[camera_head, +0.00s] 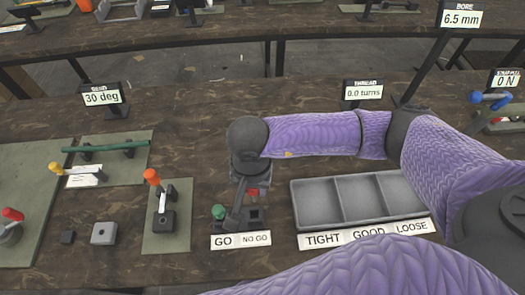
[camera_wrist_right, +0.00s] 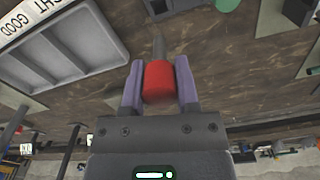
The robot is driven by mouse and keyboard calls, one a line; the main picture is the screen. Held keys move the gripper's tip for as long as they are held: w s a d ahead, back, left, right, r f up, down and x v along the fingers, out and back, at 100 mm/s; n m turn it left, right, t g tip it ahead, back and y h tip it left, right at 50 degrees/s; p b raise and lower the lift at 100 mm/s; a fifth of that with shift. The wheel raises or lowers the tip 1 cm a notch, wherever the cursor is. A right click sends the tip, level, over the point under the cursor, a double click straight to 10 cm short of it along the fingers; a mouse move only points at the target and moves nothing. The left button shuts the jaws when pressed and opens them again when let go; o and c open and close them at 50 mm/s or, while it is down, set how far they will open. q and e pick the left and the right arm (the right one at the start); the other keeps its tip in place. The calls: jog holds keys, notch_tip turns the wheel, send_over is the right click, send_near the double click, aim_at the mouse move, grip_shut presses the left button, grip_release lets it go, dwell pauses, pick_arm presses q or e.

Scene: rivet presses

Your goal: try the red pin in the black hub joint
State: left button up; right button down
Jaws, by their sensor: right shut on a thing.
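My right gripper (camera_head: 256,193) is shut on the red pin. In the head view, part of the pin's red head (camera_head: 252,192) shows under the wrist. In the right wrist view, the red head (camera_wrist_right: 158,83) sits between the two fingers (camera_wrist_right: 158,88), and its grey shank points away from the gripper. A dark block (camera_head: 254,214) stands just below the pin in the head view, behind the GO / NO GO label. I cannot tell whether it is the black hub joint. A small loose black block (camera_head: 68,237) lies at the left. My left gripper is out of view.
A grey three-part tray (camera_head: 296,206), labelled TIGHT, GOOD and LOOSE, stands to the right and looks empty. A green-knobbed piece (camera_head: 219,212) stands close left of the gripper. An orange-handled press (camera_head: 163,217) and a grey block (camera_head: 104,233) are further left.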

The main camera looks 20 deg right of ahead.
jog(key=shift+s+a+f, duration=0.1)
jog(key=shift+s+a, duration=0.05)
jog(key=shift+s, duration=0.15)
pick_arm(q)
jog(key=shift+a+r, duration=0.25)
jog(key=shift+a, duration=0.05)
pick_arm(e)
jog(key=shift+f, duration=0.15)
jog(key=shift+f, duration=0.1)
notch_tip(320, 180, down, 5)
jog(key=b, duration=0.5)
jog(key=shift+f+b, duration=0.35)
jog(key=shift+b, duration=0.15)
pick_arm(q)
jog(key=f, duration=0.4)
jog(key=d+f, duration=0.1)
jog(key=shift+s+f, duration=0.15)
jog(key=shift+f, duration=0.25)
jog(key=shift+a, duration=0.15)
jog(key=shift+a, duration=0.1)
